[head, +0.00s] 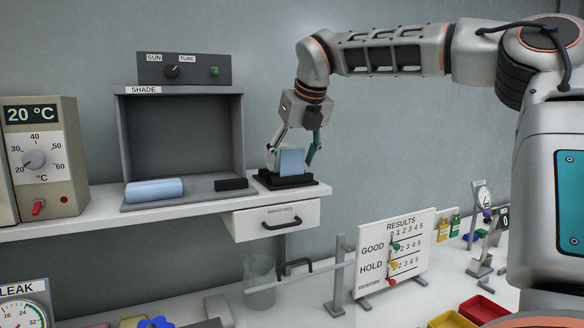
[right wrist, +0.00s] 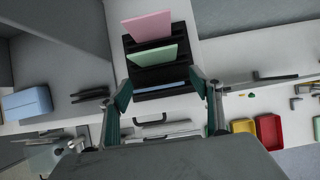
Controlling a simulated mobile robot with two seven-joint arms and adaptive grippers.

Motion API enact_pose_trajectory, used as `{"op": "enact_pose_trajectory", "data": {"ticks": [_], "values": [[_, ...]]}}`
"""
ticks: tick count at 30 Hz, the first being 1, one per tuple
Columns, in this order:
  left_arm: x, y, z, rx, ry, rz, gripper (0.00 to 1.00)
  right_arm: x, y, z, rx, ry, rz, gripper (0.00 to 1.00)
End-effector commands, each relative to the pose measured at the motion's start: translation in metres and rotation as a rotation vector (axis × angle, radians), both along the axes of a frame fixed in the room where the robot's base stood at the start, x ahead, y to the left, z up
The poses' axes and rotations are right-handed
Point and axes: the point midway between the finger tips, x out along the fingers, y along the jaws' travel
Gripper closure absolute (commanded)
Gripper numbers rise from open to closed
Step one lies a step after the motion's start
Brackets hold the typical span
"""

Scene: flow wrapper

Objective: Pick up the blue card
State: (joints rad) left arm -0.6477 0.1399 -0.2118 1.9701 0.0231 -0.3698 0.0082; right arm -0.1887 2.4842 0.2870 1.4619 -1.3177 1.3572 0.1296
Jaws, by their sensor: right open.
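The blue card (head: 292,163) stands upright in a black slotted rack (head: 284,181) on the shelf. My right gripper (head: 291,160) points down over the rack, open, with one finger on each side of the blue card in the head view. In the right wrist view, the blue card (right wrist: 162,87) shows as a thin edge in the slot nearest the gripper, between the open fingers. A green card (right wrist: 153,56) and a pink card (right wrist: 147,27) stand in the slots behind it. Whether the fingers touch the blue card cannot be told. My left gripper is not in view.
A drawer (head: 276,221) hangs under the shelf. A results board (head: 396,250) stands lower right.

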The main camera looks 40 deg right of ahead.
Motion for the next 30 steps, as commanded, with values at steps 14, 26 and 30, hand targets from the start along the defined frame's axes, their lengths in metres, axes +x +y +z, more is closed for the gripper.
{"op": "enact_pose_trajectory", "data": {"ticks": [14, 26, 30], "values": [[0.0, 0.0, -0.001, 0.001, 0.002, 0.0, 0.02, 0.0, 0.0, 0.001, 0.001, -0.001, 0.0, 0.65], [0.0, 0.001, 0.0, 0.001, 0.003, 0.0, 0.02, 0.0, 0.0, 0.019, 0.0, -0.003, -0.001, 0.65], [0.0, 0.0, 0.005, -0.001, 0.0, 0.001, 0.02, 0.0, 0.0, 0.043, -0.001, -0.004, -0.002, 0.65]]}}
